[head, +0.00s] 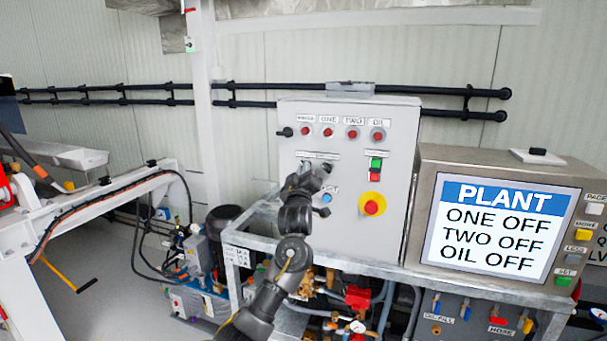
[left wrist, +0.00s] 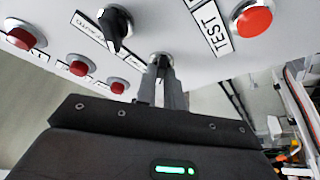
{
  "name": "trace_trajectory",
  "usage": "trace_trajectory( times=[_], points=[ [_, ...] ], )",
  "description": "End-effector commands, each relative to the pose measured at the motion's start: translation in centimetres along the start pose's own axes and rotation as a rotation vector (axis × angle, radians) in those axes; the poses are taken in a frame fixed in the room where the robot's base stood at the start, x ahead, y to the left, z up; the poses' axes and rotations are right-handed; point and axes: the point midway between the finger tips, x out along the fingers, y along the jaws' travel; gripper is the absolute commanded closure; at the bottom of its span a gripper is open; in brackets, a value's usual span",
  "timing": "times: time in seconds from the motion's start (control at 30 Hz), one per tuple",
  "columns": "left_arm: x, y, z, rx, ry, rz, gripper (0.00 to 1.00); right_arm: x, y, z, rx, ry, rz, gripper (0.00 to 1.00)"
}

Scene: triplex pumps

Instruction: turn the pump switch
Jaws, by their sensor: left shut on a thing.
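A grey control box (head: 340,235) stands upright with red lamps and switches on its front. My left gripper (head: 318,168) is at the middle left of this panel, below the lamp row. In the left wrist view the two fingers (left wrist: 162,76) are closed around a small switch (left wrist: 160,58) with a bright metal collar. The fingers hide most of its knob, so its angle cannot be told. Another black knob switch (left wrist: 115,27) stands free beside it. My right gripper is not in view.
A screen (head: 500,228) at the right reads PLANT, ONE OFF, TWO OFF, OIL OFF. A red emergency button (head: 371,207) on yellow lies right of my gripper. A green button (head: 376,163) sits above it. A metal frame with pipes is below.

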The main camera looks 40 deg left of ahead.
Motion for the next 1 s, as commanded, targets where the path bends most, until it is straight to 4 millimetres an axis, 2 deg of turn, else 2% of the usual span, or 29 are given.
trace_trajectory(
  times=[0.2,0.6,1.0],
  points=[
    [-0.1,-0.4,0.1,0.167,0.000,0.067,1.00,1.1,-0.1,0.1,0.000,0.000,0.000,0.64],
    [0.0,-0.6,0.0,0.455,-0.001,0.187,1.00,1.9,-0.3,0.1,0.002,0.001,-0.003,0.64],
    [0.1,-0.7,-0.2,0.595,0.000,0.245,1.00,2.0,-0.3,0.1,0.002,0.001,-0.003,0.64]
  ],
)
